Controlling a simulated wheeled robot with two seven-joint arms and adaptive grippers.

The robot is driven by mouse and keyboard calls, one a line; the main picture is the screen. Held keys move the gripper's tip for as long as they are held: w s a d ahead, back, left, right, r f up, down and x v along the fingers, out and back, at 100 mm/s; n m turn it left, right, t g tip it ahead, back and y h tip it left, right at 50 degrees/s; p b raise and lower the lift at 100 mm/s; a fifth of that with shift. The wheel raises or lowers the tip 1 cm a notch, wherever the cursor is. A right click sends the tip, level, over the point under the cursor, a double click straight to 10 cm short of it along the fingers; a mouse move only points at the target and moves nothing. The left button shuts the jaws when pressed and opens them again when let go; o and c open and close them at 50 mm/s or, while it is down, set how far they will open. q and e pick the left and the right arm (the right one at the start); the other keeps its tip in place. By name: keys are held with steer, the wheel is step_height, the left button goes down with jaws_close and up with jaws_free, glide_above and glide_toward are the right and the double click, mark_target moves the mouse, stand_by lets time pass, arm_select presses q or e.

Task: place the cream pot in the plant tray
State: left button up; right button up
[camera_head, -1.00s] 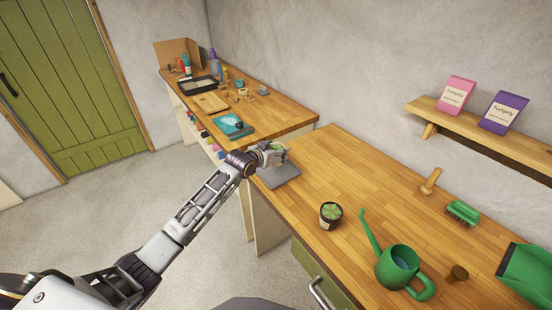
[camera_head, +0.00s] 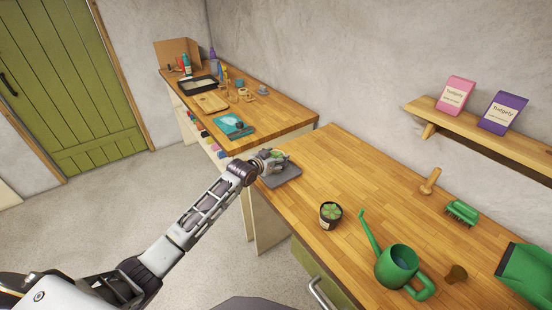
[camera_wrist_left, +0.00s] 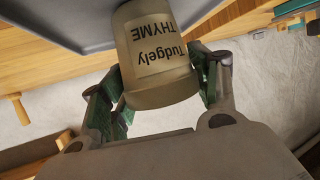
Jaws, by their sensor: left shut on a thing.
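The cream pot (camera_wrist_left: 158,62), labelled "Tudgely THYME", is between the green-padded fingers of my left gripper (camera_head: 273,159), which is shut on it. The plant tray (camera_head: 286,176) is a flat grey tray at the near bench's far left corner. It also shows behind the pot in the wrist view (camera_wrist_left: 62,28). The pot is over or in the tray; I cannot tell whether its base touches. My right gripper is out of view.
A second bench (camera_head: 285,117) behind holds a black tray (camera_head: 198,86) and tools.

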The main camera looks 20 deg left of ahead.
arm_select(q)
steer(key=o, duration=1.2)
steer(key=shift+f, duration=0.1)
steer(key=shift+b+v, duration=0.3)
steer(key=shift+v, duration=5.8)
